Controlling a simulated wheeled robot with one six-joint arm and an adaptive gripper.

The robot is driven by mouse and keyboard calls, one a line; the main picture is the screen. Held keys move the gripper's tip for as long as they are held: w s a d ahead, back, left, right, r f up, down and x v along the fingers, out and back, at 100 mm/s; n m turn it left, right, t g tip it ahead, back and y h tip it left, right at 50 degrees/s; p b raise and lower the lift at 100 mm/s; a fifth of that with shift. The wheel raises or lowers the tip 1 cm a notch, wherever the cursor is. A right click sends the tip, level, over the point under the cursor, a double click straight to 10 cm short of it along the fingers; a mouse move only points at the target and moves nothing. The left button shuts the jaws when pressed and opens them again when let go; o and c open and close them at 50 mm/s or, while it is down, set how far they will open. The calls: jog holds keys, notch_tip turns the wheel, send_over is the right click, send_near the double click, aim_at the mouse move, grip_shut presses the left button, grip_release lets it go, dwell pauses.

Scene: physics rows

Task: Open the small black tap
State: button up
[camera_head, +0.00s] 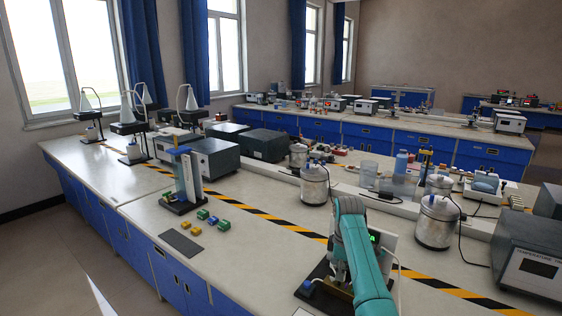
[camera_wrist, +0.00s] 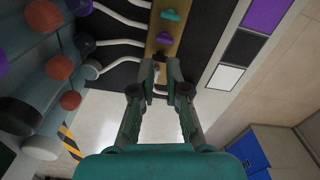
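In the wrist view a small black tap (camera_wrist: 160,58) sits on a tan strip (camera_wrist: 154,30) of a dark panel, at the strip's lower end. My gripper (camera_wrist: 160,76) points at it with its two fingers apart. The fingertips are on either side of the tap's line of sight; I cannot tell whether they touch it. A teal tap (camera_wrist: 170,15) and a purple tap (camera_wrist: 164,38) are farther up the strip. In the head view my arm hides the gripper and the black tap.
White curved pipes (camera_wrist: 120,42) run left from the strip. Orange and dark round parts (camera_wrist: 70,100) are at the left. In the head view a metal pot (camera_head: 437,222) stands right of my arm. Small coloured blocks (camera_head: 203,215) and a grey mat (camera_head: 181,243) lie on the bench at left.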

notch_tip(320, 180, up, 6)
jog(key=shift+r, duration=0.2)
dwell(0.6)
